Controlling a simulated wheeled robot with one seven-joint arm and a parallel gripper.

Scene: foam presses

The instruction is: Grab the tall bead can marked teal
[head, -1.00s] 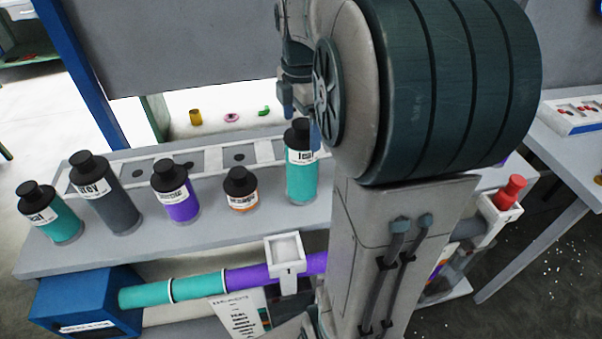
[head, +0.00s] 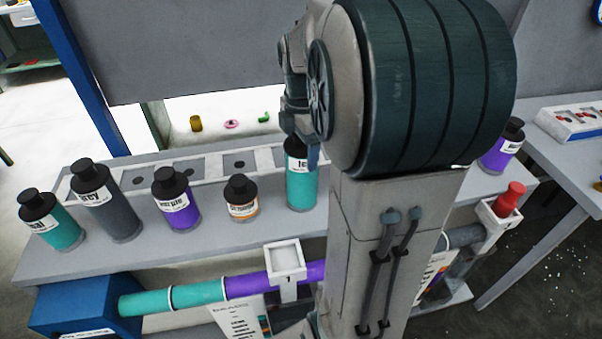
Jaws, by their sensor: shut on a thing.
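The tall teal bead can (head: 301,187) stands upright on the grey bench at the right end of the visible row. Its label is partly covered. My gripper (head: 311,152) is at its top and shut on it; the fingers hide part of the black cap. A shorter teal can (head: 62,231) stands at the far left of the row.
A grey can (head: 118,211), a purple can (head: 182,213) and a short orange can (head: 241,208) stand on the bench (head: 110,258) to the left. Another purple can (head: 497,158) stands at right, beyond my arm. A teal and purple tube (head: 200,292) runs along the front.

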